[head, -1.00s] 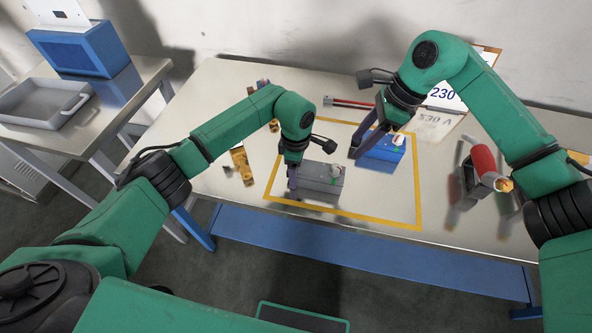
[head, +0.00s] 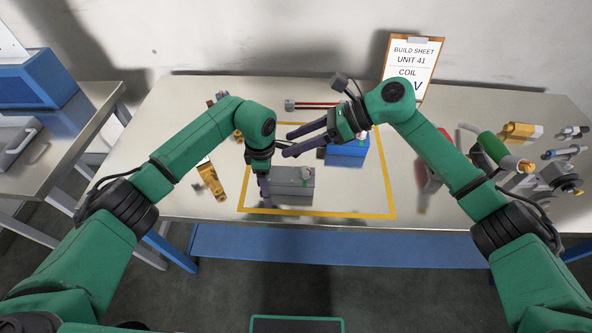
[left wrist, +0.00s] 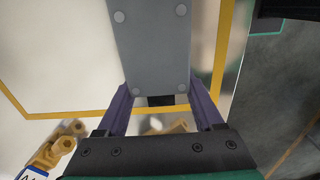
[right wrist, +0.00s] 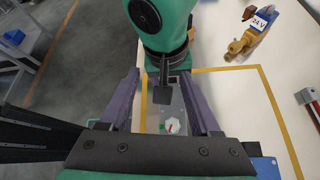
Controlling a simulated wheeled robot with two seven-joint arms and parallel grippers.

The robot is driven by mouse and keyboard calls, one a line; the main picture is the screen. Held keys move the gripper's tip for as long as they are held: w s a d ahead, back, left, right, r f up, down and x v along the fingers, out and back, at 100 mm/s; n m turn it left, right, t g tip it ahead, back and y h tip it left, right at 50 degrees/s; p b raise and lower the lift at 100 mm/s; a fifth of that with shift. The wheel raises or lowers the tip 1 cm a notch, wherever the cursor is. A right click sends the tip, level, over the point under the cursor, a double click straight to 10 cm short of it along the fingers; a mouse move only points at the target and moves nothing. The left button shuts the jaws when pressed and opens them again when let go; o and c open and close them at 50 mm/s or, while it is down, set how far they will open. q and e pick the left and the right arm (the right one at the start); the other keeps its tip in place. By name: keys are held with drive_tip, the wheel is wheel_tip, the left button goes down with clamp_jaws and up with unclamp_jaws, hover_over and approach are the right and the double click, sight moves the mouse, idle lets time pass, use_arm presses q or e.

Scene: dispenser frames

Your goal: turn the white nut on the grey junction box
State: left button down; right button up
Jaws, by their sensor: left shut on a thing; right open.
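The grey junction box (head: 278,187) stands inside the yellow outline near the table's front. Its white nut (head: 307,173) is at the right end of its top; it also shows between my right fingers in the right wrist view (right wrist: 173,125). My left gripper (head: 264,188) is shut on the left end of the grey box, with one finger on each side in the left wrist view (left wrist: 160,95). My right gripper (head: 287,143) is open and empty. Its fingers point left, above and behind the grey box, apart from the nut.
A blue box (head: 347,157) stands just behind and right of the grey box, under my right gripper. Brass fittings (head: 211,181) lie left of the outline. A build sheet clipboard (head: 413,62) stands at the back. Several cylindrical parts (head: 520,131) lie on the right.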

sight(309, 174)
drive_tip(key=f+m+t+y, duration=0.1)
drive_tip(key=t, duration=0.1)
drive_tip(key=s+d+f+m+t+y, duration=0.1)
drive_tip(key=m+t+y, duration=0.1)
drive_tip(key=d+f+m+t+y, duration=0.1)
drive_tip(key=t+y, duration=0.1)
drive_tip(key=shift+s+d+f+m+t, duration=0.2)
drive_tip(key=shift+s+f+m+t, duration=0.1)
drive_tip(key=shift+s+f+m, duration=0.1)
drive_tip(key=s+d+f+t+h, duration=0.1)
drive_tip(key=s+d+f+t, duration=0.1)
drive_tip(key=d, duration=0.1)
drive_tip(key=s+d+f+m+t+h, duration=0.1)
drive_tip(key=d+f+t, duration=0.1)
drive_tip(key=f, duration=0.1)
drive_tip(key=s+d+f+t+h, duration=0.1)
drive_tip(key=s+d+f+t, duration=0.1)
drive_tip(key=d, duration=0.1)
drive_tip(key=shift+s+d+f, duration=0.2)
drive_tip(key=shift+s+d, duration=0.1)
drive_tip(key=shift+w+h, duration=0.1)
drive_tip(key=shift+h, duration=0.2)
drive_tip(key=x, duration=1.2)
drive_tip(key=shift+m, duration=0.3)
clamp_jaws()
